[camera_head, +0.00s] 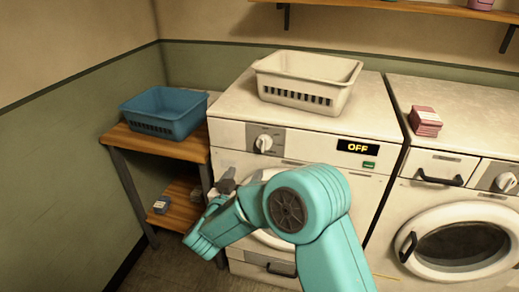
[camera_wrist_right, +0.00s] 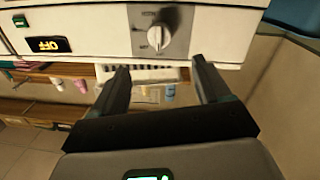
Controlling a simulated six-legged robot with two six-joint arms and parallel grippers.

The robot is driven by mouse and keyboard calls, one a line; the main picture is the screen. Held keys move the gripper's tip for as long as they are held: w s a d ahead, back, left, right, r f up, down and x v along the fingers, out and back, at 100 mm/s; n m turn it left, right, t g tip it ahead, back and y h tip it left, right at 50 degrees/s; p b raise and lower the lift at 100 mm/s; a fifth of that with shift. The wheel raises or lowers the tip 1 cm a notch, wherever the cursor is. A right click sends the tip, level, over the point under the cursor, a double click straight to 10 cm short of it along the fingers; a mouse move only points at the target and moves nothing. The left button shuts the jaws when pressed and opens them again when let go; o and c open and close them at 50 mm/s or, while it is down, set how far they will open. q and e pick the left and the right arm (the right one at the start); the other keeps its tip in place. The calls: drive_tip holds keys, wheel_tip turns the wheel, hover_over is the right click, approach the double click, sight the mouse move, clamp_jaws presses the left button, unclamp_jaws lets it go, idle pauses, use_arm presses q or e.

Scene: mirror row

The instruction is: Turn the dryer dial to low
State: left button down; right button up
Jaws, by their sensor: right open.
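The white dial (camera_head: 264,143) is on a grey plate at the upper left of the left machine's front (camera_head: 309,158). The display (camera_head: 357,147) on that machine reads OFF. The dial also shows in the right wrist view (camera_wrist_right: 157,38), just beyond the fingertips and between them; its small markings are unreadable. My right gripper (camera_head: 222,186) is below and left of the dial in the head view, partly hidden by its teal arm. In the wrist view the right gripper (camera_wrist_right: 162,72) is open and empty, with both fingers apart from the dial. My left gripper is not in view.
A white basket (camera_head: 303,66) stands on the left machine. A second machine (camera_head: 460,215) with a round door and its own dial (camera_head: 505,181) is at right, with a pink box (camera_head: 425,121) on top. A blue basket (camera_head: 163,112) sits on a wooden stand at left.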

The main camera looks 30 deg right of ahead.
sight(262, 148)
drive_tip(key=p+x, duration=0.1)
drive_tip(key=x, duration=1.2)
drive_tip(key=shift+d+r+p, duration=0.1)
drive_tip(key=shift+d+p, duration=0.1)
drive_tip(key=shift+p, duration=0.1)
drive_tip(key=shift+w+d, duration=0.25)
drive_tip(key=c, duration=1)
